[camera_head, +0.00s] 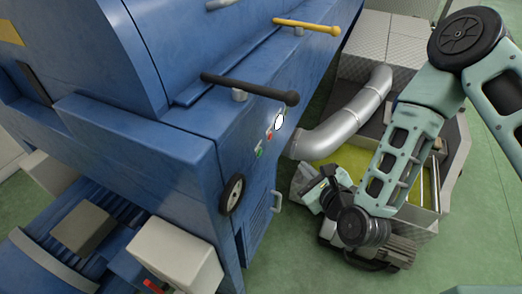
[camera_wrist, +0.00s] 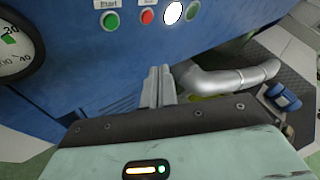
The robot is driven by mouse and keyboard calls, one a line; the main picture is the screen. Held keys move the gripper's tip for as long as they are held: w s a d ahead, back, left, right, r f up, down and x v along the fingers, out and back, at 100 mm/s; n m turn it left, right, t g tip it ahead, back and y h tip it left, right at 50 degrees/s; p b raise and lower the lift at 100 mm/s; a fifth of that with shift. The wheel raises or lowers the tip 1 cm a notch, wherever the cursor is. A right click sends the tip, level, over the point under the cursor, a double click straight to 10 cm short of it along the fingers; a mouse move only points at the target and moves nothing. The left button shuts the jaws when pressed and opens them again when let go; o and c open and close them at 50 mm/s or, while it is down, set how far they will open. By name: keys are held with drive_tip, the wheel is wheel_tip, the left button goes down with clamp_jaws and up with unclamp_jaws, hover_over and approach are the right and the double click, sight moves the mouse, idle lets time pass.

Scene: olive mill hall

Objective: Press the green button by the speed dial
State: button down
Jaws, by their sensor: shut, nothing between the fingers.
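The green button (camera_wrist: 112,20) under a "Start" label is on the blue machine's panel, at the top of the wrist view. The round white-faced speed dial (camera_wrist: 20,50) is left of it, partly cut off. In the head view the green button (camera_head: 259,153) shows small on the panel, above and right of the black-rimmed dial (camera_head: 233,194). My gripper (camera_wrist: 158,76) is shut and empty. In the wrist view its tips appear below and right of the green button, apart from it. In the head view my gripper (camera_head: 303,178) is right of the panel.
A silver pipe (camera_head: 345,122) curves out nearby. A dark lever (camera_head: 250,88) juts above the buttons, and a handle (camera_head: 275,201) sits lower.

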sight(260, 153)
drive_tip(key=shift+a, duration=0.1)
drive_tip(key=w+a, duration=0.3)
drive_tip(key=a, duration=0.5)
idle(0.3)
drive_tip(key=shift+a, duration=0.2)
idle(1.8)
drive_tip(key=shift+w+a, duration=0.15)
drive_tip(key=shift+a, duration=0.1)
drive_tip(key=shift+w+a, duration=0.1)
drive_tip(key=shift+a, duration=0.25)
idle(0.6)
idle(0.3)
drive_tip(key=shift+s+d, duration=0.25)
drive_tip(key=shift+d, duration=0.45)
drive_tip(key=shift+d, duration=0.1)
